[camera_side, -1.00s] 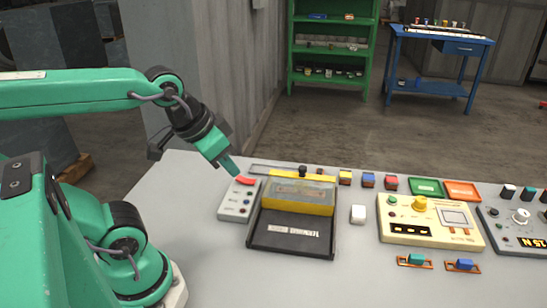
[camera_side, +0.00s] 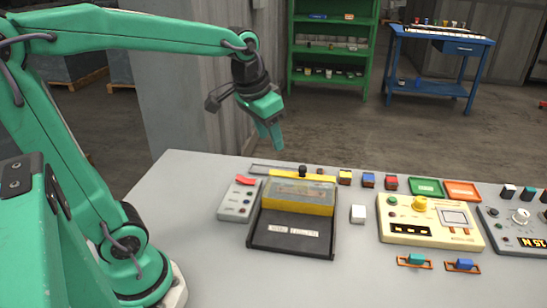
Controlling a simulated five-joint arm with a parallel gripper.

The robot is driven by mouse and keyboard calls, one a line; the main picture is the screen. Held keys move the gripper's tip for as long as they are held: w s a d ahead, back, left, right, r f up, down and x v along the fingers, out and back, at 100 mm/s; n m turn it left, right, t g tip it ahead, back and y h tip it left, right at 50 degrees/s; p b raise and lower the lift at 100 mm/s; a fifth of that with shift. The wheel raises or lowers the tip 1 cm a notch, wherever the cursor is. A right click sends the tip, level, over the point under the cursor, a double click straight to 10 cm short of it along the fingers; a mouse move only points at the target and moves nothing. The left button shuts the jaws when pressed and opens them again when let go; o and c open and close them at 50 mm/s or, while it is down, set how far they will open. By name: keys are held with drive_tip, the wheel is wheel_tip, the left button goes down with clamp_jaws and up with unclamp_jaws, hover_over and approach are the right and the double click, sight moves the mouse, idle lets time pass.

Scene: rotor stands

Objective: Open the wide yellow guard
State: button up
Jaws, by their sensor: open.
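The wide yellow guard (camera_side: 297,205) is a yellow frame with a clear window. It sits on a black base box (camera_side: 290,240) with a white label on its front part. The guard looks closed over the rear part of the box, and a dark knob (camera_side: 302,171) shows at its back edge. My gripper (camera_side: 272,136) is above and behind the guard, pointing down and apart from it. Its green fingers are open and hold nothing. What lies under the clear window is too blurred to tell.
Several small coloured blocks and a green tray (camera_side: 425,187) line the back. The table's front left is clear.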

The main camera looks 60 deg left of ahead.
drive_tip(key=w+a+f+g, duration=0.1)
drive_tip(key=w+a+f, duration=0.1)
drive_tip(key=w, duration=0.3)
drive_tip(key=w+a+f+g, duration=0.1)
drive_tip(key=w+a+f, duration=0.1)
drive_tip(key=w, duration=0.3)
drive_tip(key=g, duration=0.1)
hover_over(303, 167)
drive_tip(key=shift+f, duration=3.45)
drive_tip(key=shift+f, duration=3.95)
clamp_jaws()
